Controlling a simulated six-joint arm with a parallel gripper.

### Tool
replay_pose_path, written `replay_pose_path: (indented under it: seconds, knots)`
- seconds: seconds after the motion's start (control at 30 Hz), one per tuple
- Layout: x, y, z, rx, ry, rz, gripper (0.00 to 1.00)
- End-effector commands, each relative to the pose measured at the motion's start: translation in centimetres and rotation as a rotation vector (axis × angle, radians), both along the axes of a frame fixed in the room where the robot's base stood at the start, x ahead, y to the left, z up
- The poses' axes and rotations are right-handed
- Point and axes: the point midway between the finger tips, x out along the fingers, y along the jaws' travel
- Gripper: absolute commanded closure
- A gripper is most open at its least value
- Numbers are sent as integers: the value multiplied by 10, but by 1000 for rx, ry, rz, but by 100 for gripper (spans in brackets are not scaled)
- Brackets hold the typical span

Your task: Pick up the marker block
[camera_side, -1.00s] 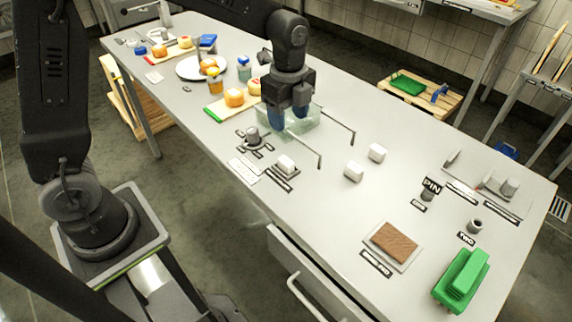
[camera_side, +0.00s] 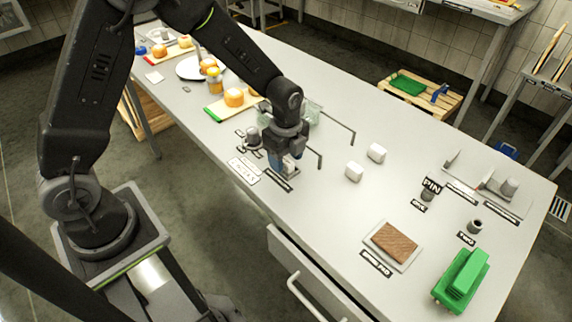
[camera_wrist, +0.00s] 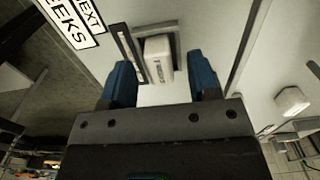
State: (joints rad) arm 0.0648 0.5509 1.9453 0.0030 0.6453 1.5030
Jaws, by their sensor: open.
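The marker block is most likely the white block (camera_wrist: 158,60) with small dark lettering, lying in a grey holder (camera_wrist: 170,28) in the wrist view. My gripper (camera_wrist: 162,84) is open, with one blue finger to each side of the block's near end. The fingers stand apart from it. In the side view my gripper (camera_side: 283,162) is low over the table's front edge and hides most of the block.
Two more white blocks (camera_side: 354,171) (camera_side: 377,152) stand on the table (camera_side: 330,215) to the right. A clear box with thin dark rods (camera_side: 340,126) is behind my gripper. A brown pad (camera_side: 394,242) and a green stamp-like object (camera_side: 462,280) lie further right.

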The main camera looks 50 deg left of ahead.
Motion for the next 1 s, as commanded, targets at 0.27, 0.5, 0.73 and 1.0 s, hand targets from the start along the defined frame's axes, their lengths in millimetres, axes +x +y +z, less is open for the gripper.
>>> replay_pose_path:
  seconds: [0.27,0.5,0.73,1.0]
  knots:
    - [0,0,-3,0,0,0,45]
    - [0,0,-3,0,0,0,68]
    - [0,0,-3,0,0,0,90]
    - [0,0,-3,0,-1,0,98]
